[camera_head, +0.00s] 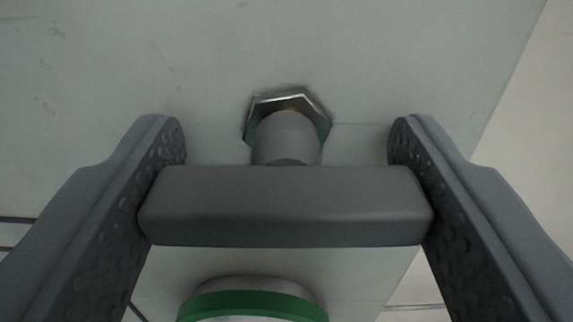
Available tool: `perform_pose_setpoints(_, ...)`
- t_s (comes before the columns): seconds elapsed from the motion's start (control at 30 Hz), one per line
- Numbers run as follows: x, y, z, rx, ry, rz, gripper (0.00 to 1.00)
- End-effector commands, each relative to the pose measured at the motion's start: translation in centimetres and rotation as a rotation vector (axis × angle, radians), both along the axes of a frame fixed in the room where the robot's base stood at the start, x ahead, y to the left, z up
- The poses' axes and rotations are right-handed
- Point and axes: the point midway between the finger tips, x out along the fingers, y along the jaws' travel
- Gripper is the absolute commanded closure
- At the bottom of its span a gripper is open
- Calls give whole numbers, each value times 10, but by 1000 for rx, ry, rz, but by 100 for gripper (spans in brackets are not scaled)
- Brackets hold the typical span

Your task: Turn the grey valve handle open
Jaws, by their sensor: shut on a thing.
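The grey valve handle (285,206) is a bar lying level across the middle of the view. A short grey stem (286,138) joins it to a metal hex nut (318,112) on the pale panel (120,60) behind. My gripper (286,190) is shut on the handle, with one dark, dimpled finger against each end of the bar. The handle hides part of the stem and of the panel below it.
A round fitting with a green ring (252,303) sits just below the handle, cut off by the bottom edge. The panel's right edge slants down at the right, with a paler surface (535,140) beyond. Thin dark lines show at the lower left.

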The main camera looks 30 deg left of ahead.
Motion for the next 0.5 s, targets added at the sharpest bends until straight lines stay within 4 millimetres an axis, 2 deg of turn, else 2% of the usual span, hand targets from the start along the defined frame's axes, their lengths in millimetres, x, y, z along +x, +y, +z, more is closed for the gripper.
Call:
perform_pose_setpoints(0.27,0,0,-1,-101,-54,-2,63)
perform_pose_setpoints(0.5,0,-2,-2,-277,-150,-4,63)
